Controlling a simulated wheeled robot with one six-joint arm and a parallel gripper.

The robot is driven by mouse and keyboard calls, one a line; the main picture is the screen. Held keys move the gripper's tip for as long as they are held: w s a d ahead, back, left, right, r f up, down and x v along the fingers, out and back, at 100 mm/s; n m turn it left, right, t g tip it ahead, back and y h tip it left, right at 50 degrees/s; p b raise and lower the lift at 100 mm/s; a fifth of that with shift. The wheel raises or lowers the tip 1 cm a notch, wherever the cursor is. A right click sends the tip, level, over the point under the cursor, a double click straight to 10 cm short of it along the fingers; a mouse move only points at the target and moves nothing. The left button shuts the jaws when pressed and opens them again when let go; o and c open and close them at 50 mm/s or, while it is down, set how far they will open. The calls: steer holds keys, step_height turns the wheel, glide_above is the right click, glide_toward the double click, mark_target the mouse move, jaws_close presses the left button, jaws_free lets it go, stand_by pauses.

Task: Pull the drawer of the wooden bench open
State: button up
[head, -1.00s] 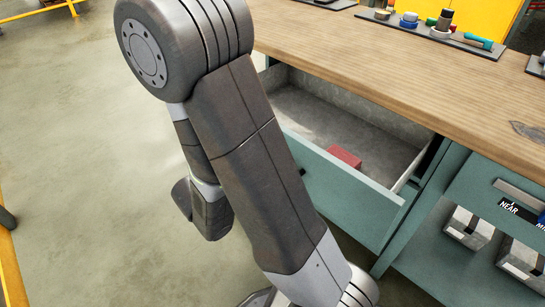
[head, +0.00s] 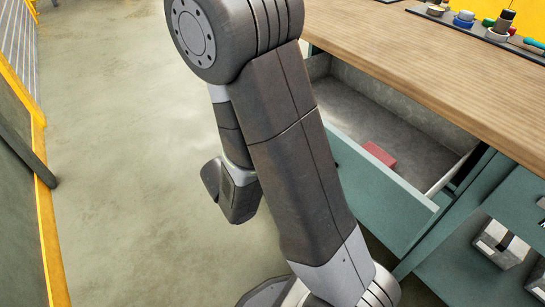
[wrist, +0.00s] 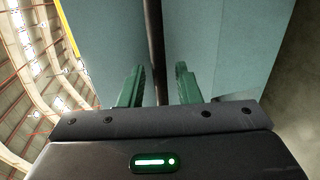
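The drawer (head: 385,203) of the wooden bench (head: 420,65) stands pulled out, its grey inside showing with a red block (head: 379,153) in it. In the head view my arm crosses in front of the drawer's left part and hides much of its front and the handle. In the wrist view my gripper (wrist: 160,78) has its two green fingers apart, one on each side of a dark upright bar (wrist: 156,40), seemingly the handle. Gaps show between bar and fingers. A teal panel fills the view behind the bar.
The open floor (head: 130,160) lies left of my arm. A yellow-edged barrier (head: 45,215) runs along the far left. Tape rolls and tools lie on a dark mat (head: 480,32) on the bench top. Grey bins (head: 500,243) sit on a shelf at the right.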

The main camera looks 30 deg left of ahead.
steer(key=p+v, duration=0.1)
steer(key=v, duration=1.2)
steer(key=shift+p, duration=0.35)
steer(key=shift+f, duration=0.1)
steer(key=b+x, duration=0.2)
steer(key=x, duration=1.1)
steer(key=shift+w+d, duration=0.15)
steer(key=shift+w, duration=0.25)
steer(key=shift+f, duration=0.1)
